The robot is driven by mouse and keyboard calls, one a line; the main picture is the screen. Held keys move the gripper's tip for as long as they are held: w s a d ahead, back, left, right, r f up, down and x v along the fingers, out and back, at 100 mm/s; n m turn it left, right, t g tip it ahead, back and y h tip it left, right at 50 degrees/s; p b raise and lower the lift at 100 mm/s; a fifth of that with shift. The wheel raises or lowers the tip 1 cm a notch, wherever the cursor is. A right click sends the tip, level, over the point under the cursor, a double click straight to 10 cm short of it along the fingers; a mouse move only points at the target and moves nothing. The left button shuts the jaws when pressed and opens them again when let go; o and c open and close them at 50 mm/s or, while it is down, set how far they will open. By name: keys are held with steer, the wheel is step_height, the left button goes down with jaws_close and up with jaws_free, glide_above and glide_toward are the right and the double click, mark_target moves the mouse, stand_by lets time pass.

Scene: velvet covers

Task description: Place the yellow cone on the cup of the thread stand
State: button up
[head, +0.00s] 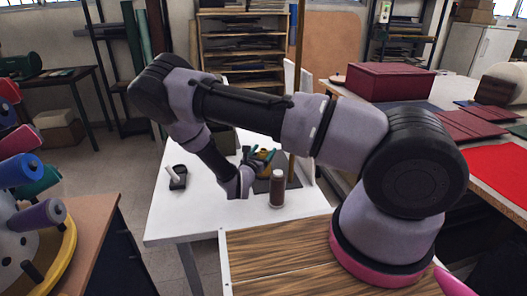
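In the head view my arm reaches over the white table, and its wrist hangs low near the table's middle. My gripper (259,158) seems to be the small teal and dark parts just beyond the wrist; it is too small to tell open from shut. A small yellow-brown thing (261,166), perhaps the yellow cone, shows among these parts; I cannot tell whether it is held. A dark flat base (262,186) with a tall thin wooden pole (297,95), perhaps the thread stand, is right beside it. I cannot make out its cup.
A brown cylinder (277,190) with a pale top stands near the front of the white table (195,220). A small dark holder with a pale piece (178,177) is at left. A rack of coloured spools (40,215) is far left. The table's front left is clear.

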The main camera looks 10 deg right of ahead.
steer(key=shift+r, duration=0.1)
steer(key=shift+s+a, duration=0.15)
steer(key=v, duration=1.2)
steer(key=s+d+r+m+g+y, duration=0.1)
steer(key=s+d+r+m+g, duration=0.3)
steer(key=d+r+m+g, duration=0.45)
steer(key=s+d+r+m+g, duration=0.4)
steer(key=r+m+g, duration=0.2)
steer(key=r+m, duration=0.6)
steer(key=s+r+m+t+y, duration=0.3)
steer(key=s+r+m+y, duration=0.2)
steer(key=r, duration=0.6)
steer(key=s+r+m+t+y, duration=0.3)
steer(key=s+r+m+y, duration=0.3)
steer(key=r, duration=0.5)
steer(key=shift+s+r+m+t, duration=0.3)
steer(key=shift+s+m+t, duration=0.05)
steer(key=shift+m, duration=0.6)
